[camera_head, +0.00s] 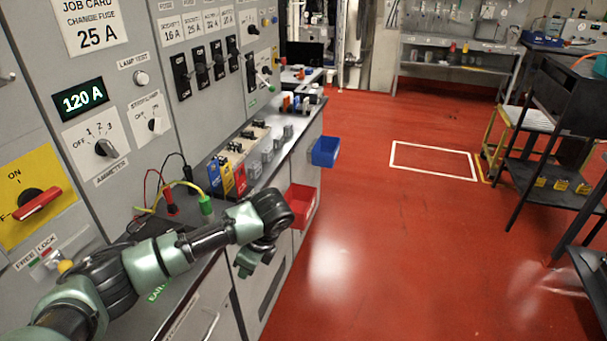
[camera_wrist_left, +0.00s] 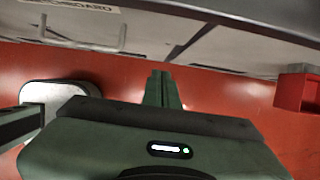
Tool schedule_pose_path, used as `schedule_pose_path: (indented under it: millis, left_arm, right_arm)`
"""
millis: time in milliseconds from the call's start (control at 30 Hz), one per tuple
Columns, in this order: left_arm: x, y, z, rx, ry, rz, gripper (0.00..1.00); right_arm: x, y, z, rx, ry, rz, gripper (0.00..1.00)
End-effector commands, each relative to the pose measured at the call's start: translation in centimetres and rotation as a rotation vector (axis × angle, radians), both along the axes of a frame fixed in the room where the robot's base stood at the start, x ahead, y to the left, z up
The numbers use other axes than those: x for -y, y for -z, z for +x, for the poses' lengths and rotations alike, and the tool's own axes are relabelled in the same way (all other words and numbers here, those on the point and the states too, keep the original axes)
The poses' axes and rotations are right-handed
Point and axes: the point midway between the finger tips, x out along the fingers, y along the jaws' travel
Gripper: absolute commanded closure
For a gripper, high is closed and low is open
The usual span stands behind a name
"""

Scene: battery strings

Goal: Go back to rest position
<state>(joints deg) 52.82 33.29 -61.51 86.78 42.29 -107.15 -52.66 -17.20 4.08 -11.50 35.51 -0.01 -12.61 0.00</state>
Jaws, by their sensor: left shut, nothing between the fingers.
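My left arm comes in from the lower left in the head view and passes in front of the grey panel. My left gripper (camera_head: 246,266) hangs past the front edge of the bench, beside the cabinet front and above the red floor. In the left wrist view its fingers (camera_wrist_left: 160,88) are together, with nothing between them. My right gripper shows in neither view.
The grey panel (camera_head: 215,115) with switches and a 120 A display (camera_head: 81,99) stands at the left. A red bin (camera_head: 303,206) and a blue bin (camera_head: 325,151) hang on the bench front. A black shelf trolley (camera_head: 560,110) stands right. The red floor (camera_head: 400,240) between is clear.

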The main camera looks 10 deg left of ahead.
Motion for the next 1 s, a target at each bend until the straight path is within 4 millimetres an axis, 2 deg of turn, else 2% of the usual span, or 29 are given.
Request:
schedule_pose_path:
  millis: [67,167,267,333,400,467,500,567,600,667,700,767,900,1000]
  left_arm:
    - [0.2,0.7,0.0,0.005,-0.013,-0.011,1.00]
    - [1.1,3.7,0.3,0.038,-0.076,-0.068,1.00]
    - [2.5,9.6,0.4,0.104,-0.211,-0.170,1.00]
    - [3.2,14.9,-0.2,0.156,-0.345,-0.246,1.00]
    - [3.5,20.1,-1.7,0.204,-0.483,-0.308,1.00]
    - [3.5,24.3,-3.6,0.237,-0.595,-0.347,1.00]
    - [3.4,26.9,-5.1,0.255,-0.664,-0.368,1.00]
    - [3.2,30.6,-7.9,0.276,-0.762,-0.390,1.00]
    - [3.0,32.9,-10.0,0.288,-0.822,-0.400,1.00]
    - [2.8,36.0,-13.4,0.301,-0.907,-0.409,1.00]
    - [2.6,37.8,-15.8,0.309,-0.960,-0.413,1.00]
    - [2.5,40.3,-19.7,0.317,-1.033,-0.416,1.00]
    - [2.5,44.7,-29.4,0.323,-1.187,-0.412,1.00]
    - [2.7,46.6,-35.8,0.322,-1.276,-0.406,1.00]
  right_arm:
    - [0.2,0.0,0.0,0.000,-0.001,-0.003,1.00]
    - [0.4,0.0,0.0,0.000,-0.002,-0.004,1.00]
    - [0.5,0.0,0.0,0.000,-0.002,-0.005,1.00]
    - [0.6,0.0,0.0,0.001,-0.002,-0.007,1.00]
    - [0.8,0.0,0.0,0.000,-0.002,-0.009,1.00]
    - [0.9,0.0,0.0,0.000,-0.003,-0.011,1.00]
    - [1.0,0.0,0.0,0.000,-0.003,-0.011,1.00]
    - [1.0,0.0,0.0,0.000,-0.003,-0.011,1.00]
    - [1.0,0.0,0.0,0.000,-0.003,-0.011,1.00]
    - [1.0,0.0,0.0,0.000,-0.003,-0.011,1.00]
    - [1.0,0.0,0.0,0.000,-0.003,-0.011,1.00]
    - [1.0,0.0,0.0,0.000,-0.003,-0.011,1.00]
    - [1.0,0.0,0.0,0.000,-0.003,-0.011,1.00]
    - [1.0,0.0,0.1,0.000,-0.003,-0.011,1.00]
